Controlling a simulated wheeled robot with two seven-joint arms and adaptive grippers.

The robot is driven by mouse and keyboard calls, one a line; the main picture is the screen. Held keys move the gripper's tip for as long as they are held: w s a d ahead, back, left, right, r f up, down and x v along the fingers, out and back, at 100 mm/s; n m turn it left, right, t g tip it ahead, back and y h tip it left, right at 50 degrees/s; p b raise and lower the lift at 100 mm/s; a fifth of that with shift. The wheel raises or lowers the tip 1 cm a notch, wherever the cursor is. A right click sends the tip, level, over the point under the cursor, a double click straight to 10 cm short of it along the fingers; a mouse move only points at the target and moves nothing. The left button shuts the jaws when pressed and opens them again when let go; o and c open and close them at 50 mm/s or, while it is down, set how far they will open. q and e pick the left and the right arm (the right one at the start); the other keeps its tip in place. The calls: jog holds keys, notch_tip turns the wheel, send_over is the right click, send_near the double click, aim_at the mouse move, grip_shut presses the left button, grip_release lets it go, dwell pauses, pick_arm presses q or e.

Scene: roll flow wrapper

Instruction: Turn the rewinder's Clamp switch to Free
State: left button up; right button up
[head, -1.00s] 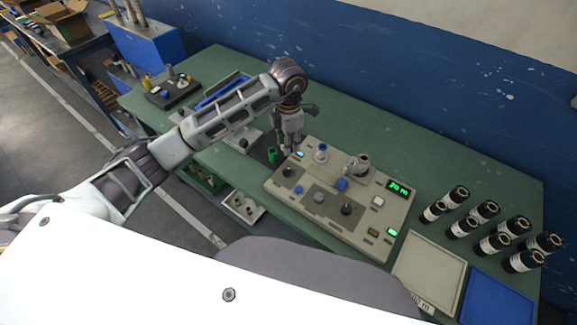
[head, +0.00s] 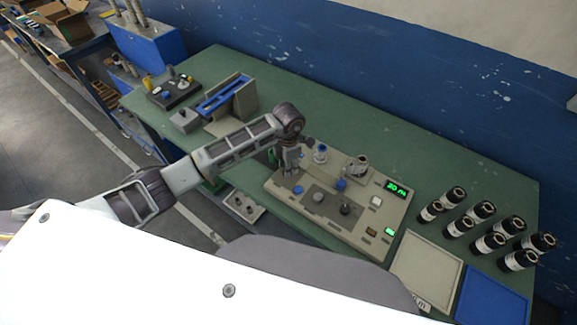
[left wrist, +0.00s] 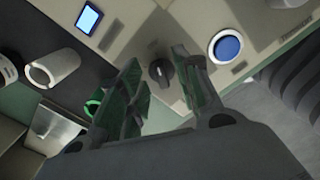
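The rewinder (head: 375,222) is a beige console on the green bench, with knobs, buttons and a green display reading about 20 m. A black rotary switch (left wrist: 160,72) is on its panel; the lettering is too small to read, so I cannot confirm it is Clamp. My left gripper (head: 290,172) is low over the panel's left end and hides this switch in the head view. In the left wrist view the open fingers (left wrist: 160,82) stand on both sides of the switch, with gaps visible. I cannot tell the switch's setting. My right gripper is out of view.
A blue button (left wrist: 228,47) and a small lit screen (left wrist: 88,18) flank the switch. Other black knobs (head: 346,208) sit on the panel. Several black rolls (head: 490,242), a beige tray (head: 428,268) and a blue tray (head: 492,300) are to the right.

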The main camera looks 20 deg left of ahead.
pick_arm(q)
jog(key=shift+f, duration=0.55)
grip_shut()
jog(key=shift+n, duration=0.6)
jog(key=n, duration=0.2)
jog(key=n+b, duration=0.1)
jog(key=n, duration=0.2)
jog(key=shift+w+a, duration=0.15)
jog(key=shift+a, duration=0.05)
jog(key=shift+a+n+b, duration=0.15)
jog(key=shift+n+b, duration=0.15)
jog(key=shift+n, duration=2.5)
